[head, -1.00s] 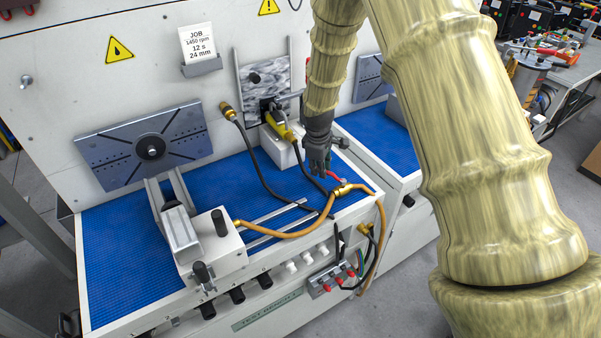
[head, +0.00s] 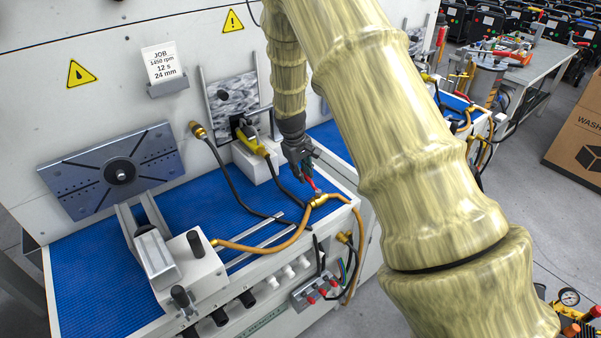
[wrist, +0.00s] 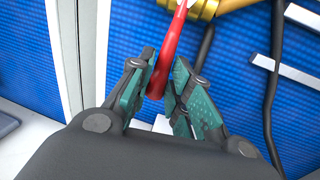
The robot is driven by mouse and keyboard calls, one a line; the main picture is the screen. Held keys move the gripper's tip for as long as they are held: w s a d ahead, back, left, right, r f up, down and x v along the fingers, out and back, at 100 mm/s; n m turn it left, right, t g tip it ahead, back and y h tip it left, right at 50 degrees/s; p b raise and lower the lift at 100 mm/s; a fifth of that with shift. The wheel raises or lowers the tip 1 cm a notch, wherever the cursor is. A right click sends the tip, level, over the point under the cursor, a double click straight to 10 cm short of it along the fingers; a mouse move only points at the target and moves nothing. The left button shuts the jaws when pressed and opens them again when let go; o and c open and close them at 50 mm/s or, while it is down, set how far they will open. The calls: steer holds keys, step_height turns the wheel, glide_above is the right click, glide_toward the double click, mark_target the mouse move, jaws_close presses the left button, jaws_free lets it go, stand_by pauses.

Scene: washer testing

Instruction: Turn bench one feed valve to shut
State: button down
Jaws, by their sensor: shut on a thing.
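The feed valve is a brass fitting (head: 318,200) with a red lever, joined to an orange hose near the front right corner of the blue bench top. My gripper (head: 309,178) is over the lever in the head view. In the wrist view my gripper (wrist: 164,92) has its green-padded fingers on both sides of the red lever (wrist: 170,50), shut on it. The lever runs up to the brass body (wrist: 203,8) at the top of the wrist view. The lever's lower end is partly hidden between the fingers.
The orange hose (head: 262,247) crosses the bench front. A clamp block (head: 190,270) sits at left. A switch box with red buttons (head: 313,290) hangs below the front edge.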

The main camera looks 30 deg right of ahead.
steer(key=shift+d, duration=0.1)
steer(key=c, duration=1.3)
jaws_free()
steer(key=shift+w+r, duration=0.1)
steer(key=shift+r, duration=0.45)
steer(key=r, duration=0.3)
steer(key=a+r, duration=0.1)
steer(key=r, duration=0.3)
steer(key=a+r, duration=0.1)
steer(key=r, duration=0.2)
steer(key=shift+s+a+r, duration=0.15)
steer(key=shift+s+r, duration=0.05)
steer(key=shift+r, duration=0.1)
